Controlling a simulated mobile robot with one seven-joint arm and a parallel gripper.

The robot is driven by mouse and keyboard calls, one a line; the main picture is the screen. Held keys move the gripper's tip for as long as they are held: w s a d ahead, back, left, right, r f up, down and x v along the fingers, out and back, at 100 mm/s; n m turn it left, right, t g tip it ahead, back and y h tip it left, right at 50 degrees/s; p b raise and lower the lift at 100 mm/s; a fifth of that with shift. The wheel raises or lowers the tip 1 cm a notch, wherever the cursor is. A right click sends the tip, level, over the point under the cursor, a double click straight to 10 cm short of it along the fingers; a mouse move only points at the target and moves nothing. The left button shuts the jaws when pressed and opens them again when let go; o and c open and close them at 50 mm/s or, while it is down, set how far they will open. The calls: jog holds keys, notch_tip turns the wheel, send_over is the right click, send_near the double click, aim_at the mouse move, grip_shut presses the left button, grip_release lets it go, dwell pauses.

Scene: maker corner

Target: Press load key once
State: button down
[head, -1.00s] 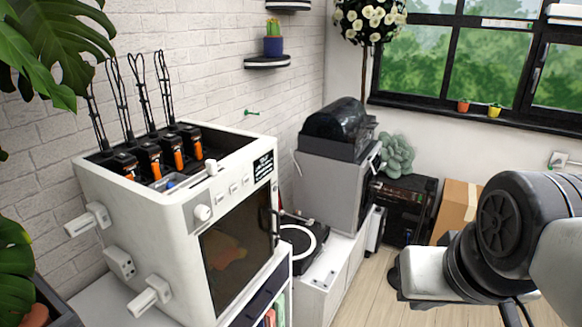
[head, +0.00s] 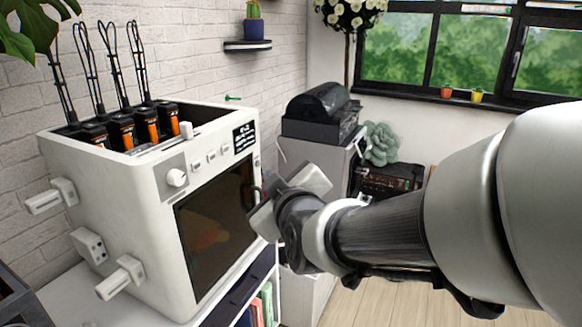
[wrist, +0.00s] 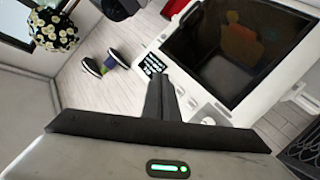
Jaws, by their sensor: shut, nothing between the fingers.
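A white box-shaped machine (head: 130,200) stands at the left in the head view, with a dark glass door. Above the door, its front panel has a round knob (head: 177,177) and several small keys (head: 211,157) in a row, beside a black label (head: 245,137). I cannot read which key is the load key. My gripper (wrist: 161,84) is shut and empty. In the wrist view its fingers point at the panel near the label and hide part of the key row. In the head view the fingertips cannot be made out; the hand is right of the door.
Several black-and-orange cartridges (head: 122,130) with tall wire loops sit in the machine's open top. White handles stick out of its left side. A grey cabinet with a black device (head: 320,110) stands behind my arm. A potted cactus (head: 254,25) sits on a wall shelf.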

aim_at(196, 166)
jog(key=a+n+t, duration=0.1)
jog(key=a, duration=0.1)
jog(key=a+n+t+y+b, duration=0.1)
jog(key=a+f+t+b, duration=0.1)
jog(key=a, duration=0.1)
jog(key=shift+w+a+n+y, duration=0.25)
jog(key=shift+a+n+y, duration=0.05)
jog(key=shift+n+y, duration=0.1)
jog(key=shift+a, duration=0.1)
jog(key=w+a, duration=0.3)
jog(key=a, duration=0.5)
jog(key=shift+w+p, duration=0.2)
jog(key=shift+p, duration=0.1)
dwell(1.6)
jog(key=shift+w+a, duration=0.15)
jog(key=shift+a, duration=0.2)
